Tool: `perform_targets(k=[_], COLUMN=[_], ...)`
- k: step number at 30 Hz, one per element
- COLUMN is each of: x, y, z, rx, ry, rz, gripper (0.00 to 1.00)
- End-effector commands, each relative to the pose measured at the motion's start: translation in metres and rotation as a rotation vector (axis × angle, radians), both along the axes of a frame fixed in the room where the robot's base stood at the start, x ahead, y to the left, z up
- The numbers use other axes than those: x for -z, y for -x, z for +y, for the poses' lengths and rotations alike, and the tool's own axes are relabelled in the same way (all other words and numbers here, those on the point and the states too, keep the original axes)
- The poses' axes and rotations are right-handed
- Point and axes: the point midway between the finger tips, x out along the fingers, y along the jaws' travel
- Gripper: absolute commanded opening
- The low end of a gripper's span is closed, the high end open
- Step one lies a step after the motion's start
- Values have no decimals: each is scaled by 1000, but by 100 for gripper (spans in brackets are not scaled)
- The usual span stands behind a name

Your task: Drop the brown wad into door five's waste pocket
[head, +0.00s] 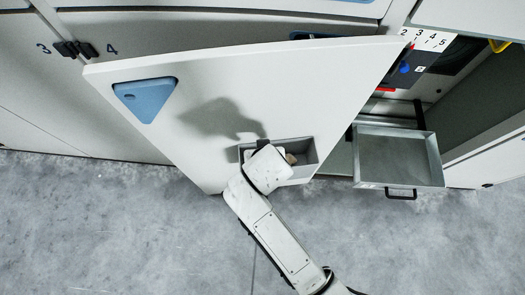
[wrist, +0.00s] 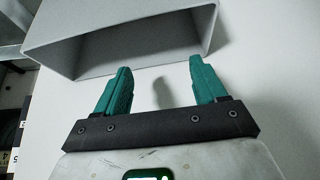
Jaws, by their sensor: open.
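The waste pocket (head: 304,174) is a grey open box on the lower inner face of the open white door (head: 250,85). It also shows in the wrist view (wrist: 130,22), just ahead of my fingertips. My gripper (wrist: 159,66) is open, its two teal fingers apart with nothing between them. In the head view my wrist covers the pocket's left part and hides the fingers. A small brownish lump (head: 290,158) shows within the pocket's outline beside my wrist. It looks like the brown wad, but it is partly hidden. The door's own number is not readable.
A metal drawer (head: 398,160) with a black handle is pulled out right of the door. Behind it is an open bay with a number strip (head: 428,40). A blue triangular panel (head: 146,97) is on the door. Grey floor (head: 110,230) is clear in front.

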Motion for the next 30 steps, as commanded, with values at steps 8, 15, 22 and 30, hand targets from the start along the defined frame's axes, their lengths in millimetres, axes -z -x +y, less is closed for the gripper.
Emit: perform_targets(k=[8, 15, 22, 30], x=[-35, -74, -91, -93], y=[18, 39, 49, 50], z=[-3, -7, -9, -9], rx=[0, 0, -1, 0], ry=[-1, -1, 0, 0], rz=[-3, -2, 0, 0], gripper=[71, 71, 71, 71])
